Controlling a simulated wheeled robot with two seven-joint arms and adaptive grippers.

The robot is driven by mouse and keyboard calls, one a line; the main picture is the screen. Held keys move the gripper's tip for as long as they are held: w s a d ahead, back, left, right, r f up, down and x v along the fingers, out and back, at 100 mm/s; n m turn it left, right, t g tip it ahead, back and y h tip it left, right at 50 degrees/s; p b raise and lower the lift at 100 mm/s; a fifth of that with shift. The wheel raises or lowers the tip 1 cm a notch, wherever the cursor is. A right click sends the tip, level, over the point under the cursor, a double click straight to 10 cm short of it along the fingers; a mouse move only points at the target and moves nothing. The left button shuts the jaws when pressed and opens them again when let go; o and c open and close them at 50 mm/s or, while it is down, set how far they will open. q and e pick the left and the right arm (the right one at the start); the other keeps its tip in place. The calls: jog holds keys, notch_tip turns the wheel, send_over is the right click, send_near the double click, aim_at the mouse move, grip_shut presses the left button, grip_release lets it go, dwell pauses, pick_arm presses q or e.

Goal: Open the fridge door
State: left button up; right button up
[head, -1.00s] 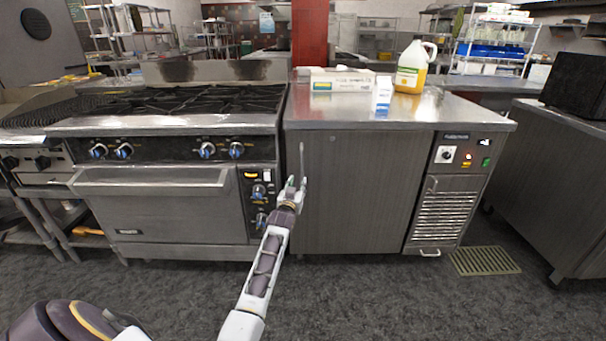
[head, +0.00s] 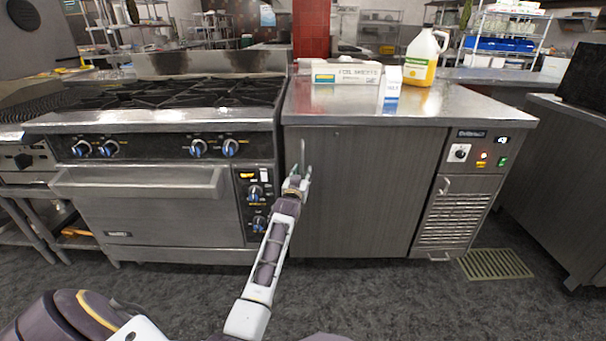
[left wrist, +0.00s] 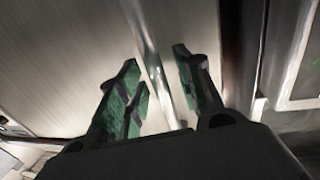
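The fridge (head: 365,195) is a grey under-counter unit with a wide flat door, which looks closed. Its slim vertical handle (head: 302,151) is near the door's left edge, and its lower part is hidden by my gripper. My left gripper (head: 299,180) is at the lower part of this handle. In the left wrist view the green-padded fingers of my left gripper (left wrist: 156,78) are apart, with the shiny handle bar (left wrist: 151,63) running between them. I see no clear contact on both sides. My right gripper is out of view.
A stove with an oven (head: 150,200) stands directly left of the fridge. A foil box (head: 345,73), a small carton (head: 392,84) and a yellow jug (head: 421,66) stand on the fridge top. A floor grate (head: 495,264) lies at right. The floor in front looks clear.

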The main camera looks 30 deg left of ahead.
pick_arm(q)
jog(key=shift+w, duration=0.15)
jog(key=shift+r, duration=0.1)
jog(key=shift+c, duration=0.2)
grip_shut()
jog(key=shift+s+d, duration=0.1)
jog(key=shift+s, duration=0.1)
